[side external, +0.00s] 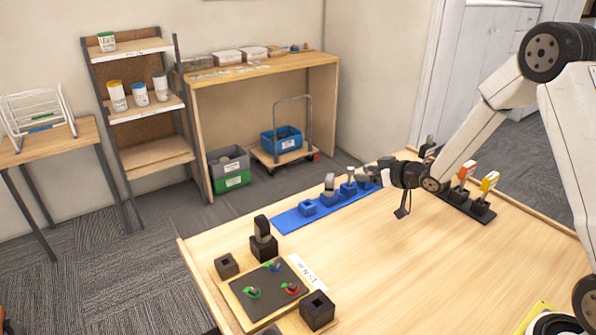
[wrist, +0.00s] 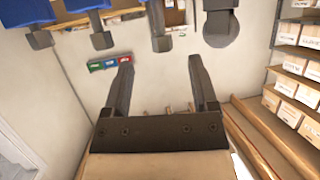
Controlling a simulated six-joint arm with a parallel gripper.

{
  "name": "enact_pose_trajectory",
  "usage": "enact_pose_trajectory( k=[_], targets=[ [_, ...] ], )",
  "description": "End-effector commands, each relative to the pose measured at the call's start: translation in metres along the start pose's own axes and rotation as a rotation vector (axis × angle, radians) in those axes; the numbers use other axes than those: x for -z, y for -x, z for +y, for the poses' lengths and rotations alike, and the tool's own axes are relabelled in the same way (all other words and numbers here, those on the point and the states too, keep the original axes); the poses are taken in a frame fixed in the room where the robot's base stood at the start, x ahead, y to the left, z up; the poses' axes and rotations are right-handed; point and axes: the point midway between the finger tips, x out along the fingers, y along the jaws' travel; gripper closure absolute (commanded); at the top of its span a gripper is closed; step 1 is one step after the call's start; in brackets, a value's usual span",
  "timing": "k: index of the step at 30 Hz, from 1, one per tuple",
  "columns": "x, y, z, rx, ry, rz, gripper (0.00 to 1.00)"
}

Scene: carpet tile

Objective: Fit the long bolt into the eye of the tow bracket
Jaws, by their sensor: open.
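My gripper (side external: 368,175) is level, pointing left over the far right end of the blue rack. In the wrist view its two fingers (wrist: 160,78) stand wide apart with nothing between them. The blue rack (side external: 290,219) holds several blue blocks, most with grey parts upright in them. One part with a pale round head (side external: 349,173) looks like a bolt; I cannot tell whether it is the long one. Grey parts (wrist: 160,35) also hang from the top of the wrist view. A dark upright piece (side external: 262,226) in a black block may be the tow bracket; its eye is unclear.
A board (side external: 270,292) with green, blue and red rings lies at the table's front left, with black hollow blocks (side external: 318,310) around it. A dark rack (side external: 462,208) with orange and yellow-topped items stands right of my gripper. The middle of the table is clear.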

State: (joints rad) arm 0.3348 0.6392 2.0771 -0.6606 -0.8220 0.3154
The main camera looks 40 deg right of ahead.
Motion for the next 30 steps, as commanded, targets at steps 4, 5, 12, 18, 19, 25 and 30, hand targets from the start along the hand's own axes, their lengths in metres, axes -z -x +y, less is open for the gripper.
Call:
enact_pose_trajectory(
  k=[4, 5, 12, 18, 19, 25, 30],
  targets=[
    [0.000, -0.009, 0.000, -0.001, -0.001, -0.001, 0.25],
    [0.000, -0.009, 0.000, -0.001, -0.001, -0.001, 0.25],
    [0.000, -0.012, 0.000, -0.001, -0.001, -0.001, 0.25],
    [0.000, -0.025, -0.002, 0.001, 0.000, -0.002, 0.25],
    [0.000, -0.029, -0.002, 0.001, 0.000, -0.001, 0.25],
    [0.001, -0.049, -0.002, -0.001, 0.000, -0.001, 0.25],
    [0.001, -0.060, -0.002, -0.001, 0.000, -0.001, 0.25]
  ],
)
